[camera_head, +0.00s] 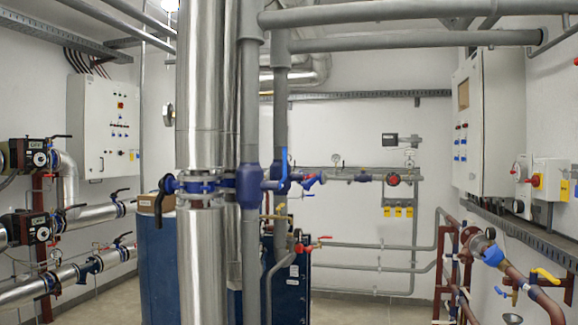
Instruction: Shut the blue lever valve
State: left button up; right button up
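A valve with a bright blue lever (284,165) sits on the grey pipework in the middle of the view. Its lever stands roughly upright, beside a vertical grey pipe and above a dark blue fitting. A second, smaller blue lever (500,291) shows at the lower right, near a brown pipe. I cannot tell from this view alone which of the two the task means. Neither of my grippers is in view.
A large silver insulated pipe (201,90) stands left of centre. A valve with a black lever (160,197) is beside it. Blue heat exchanger units (157,265) stand behind. Control cabinets (104,125) hang on the walls. Some floor (395,308) is clear at the back.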

aim_at(284, 149)
jog(key=i+l, duration=0.3)
jog(key=i, duration=0.15)
jog(key=i+l, duration=0.25)
jog(key=i, duration=0.25)
jog(key=i+l, duration=0.3)
jog(key=i, duration=0.15)
jog(key=i+l, duration=0.3)
jog(key=i, duration=0.15)
jog(key=j+u, duration=0.05)
